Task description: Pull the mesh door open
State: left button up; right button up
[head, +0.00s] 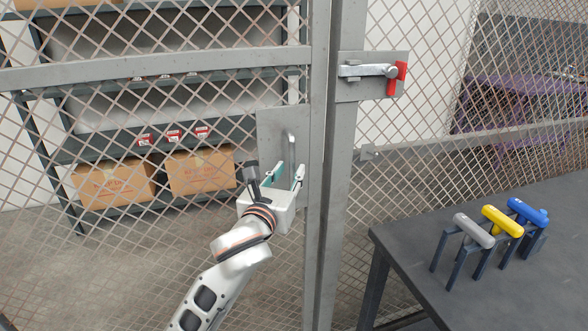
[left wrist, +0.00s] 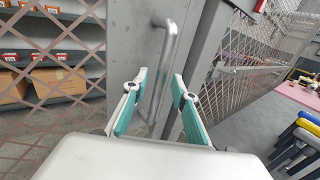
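The mesh door (head: 150,75) fills the left of the head view and looks shut against the grey post (head: 345,190). Its upright metal bar handle (head: 292,146) sits on a grey plate (head: 271,130) near the door's right edge. My left gripper (head: 291,168) is at the handle's lower part, with its fingers apart. In the left wrist view, the handle (left wrist: 170,48) runs down between the two teal-padded fingers (left wrist: 161,82), with gaps showing on both sides. The handle's lower end is partly hidden by a finger in the head view. My right gripper is not in view.
A latch with a red tab (head: 397,79) is on the post above right of the handle. A dark table (head: 500,270) at the right holds grey, yellow and blue-topped stands (head: 502,221). Shelves with cardboard boxes (head: 201,170) stand behind the mesh.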

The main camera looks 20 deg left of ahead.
pick_arm(q)
jog(key=shift+w, duration=1.25)
grip_shut()
jog(key=shift+s, duration=0.1)
